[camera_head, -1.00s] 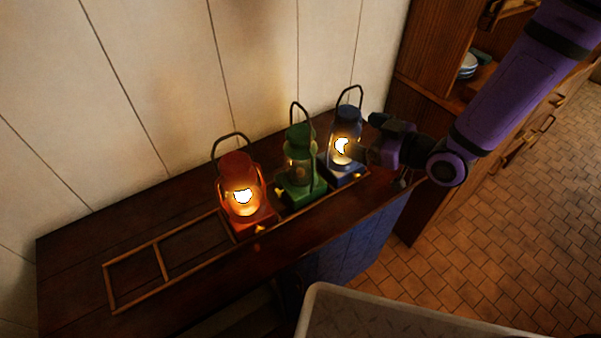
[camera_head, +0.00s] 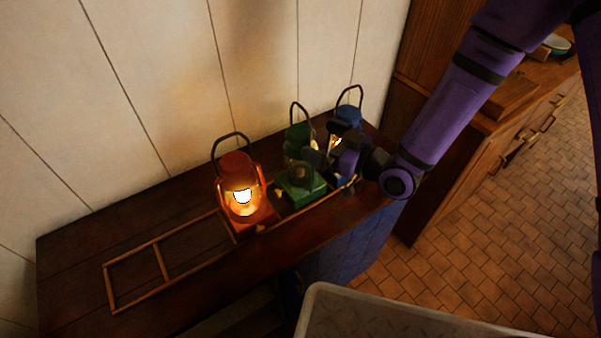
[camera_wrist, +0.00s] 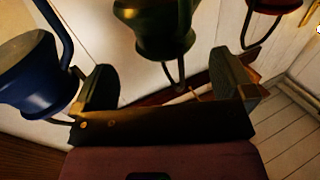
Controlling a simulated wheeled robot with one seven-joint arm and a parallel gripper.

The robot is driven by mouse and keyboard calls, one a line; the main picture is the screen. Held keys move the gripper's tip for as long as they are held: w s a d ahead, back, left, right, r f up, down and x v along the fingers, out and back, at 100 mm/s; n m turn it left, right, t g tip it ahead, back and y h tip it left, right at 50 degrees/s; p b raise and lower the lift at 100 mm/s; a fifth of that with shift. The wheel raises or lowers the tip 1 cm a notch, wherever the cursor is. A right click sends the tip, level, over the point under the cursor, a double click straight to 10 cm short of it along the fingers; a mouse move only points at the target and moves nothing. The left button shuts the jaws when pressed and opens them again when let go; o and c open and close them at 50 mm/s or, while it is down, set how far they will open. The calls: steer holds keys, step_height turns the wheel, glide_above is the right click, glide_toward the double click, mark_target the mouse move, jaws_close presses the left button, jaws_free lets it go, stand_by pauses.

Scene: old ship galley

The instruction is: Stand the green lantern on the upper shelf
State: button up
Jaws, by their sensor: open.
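The green lantern (camera_head: 303,190) stands upright on the dark wooden counter, between the red and blue lanterns, its wire handle raised. It looks unlit. My gripper (camera_head: 318,152) is open at its right, with dark fingers partly covering its middle. In the wrist view the green lantern (camera_wrist: 158,25) appears upside down, beyond the gap between my spread fingers (camera_wrist: 168,88). Whether a finger touches it I cannot tell. The upper shelf is not clearly identifiable in these views.
The lit red lantern (camera_head: 238,190) stands close on the left, the blue lantern (camera_head: 348,117) close on the right, partly hidden by my gripper. A low wooden rail frame (camera_head: 160,262) has empty bays at the left. A wooden cabinet (camera_head: 450,150) stands at the right.

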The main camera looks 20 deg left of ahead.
mark_target(313, 137)
steer(key=x, duration=0.5)
steer(key=shift+s+r, duration=0.15)
steer(key=shift+s, duration=0.1)
jaws_close()
steer(key=shift+r, duration=0.1)
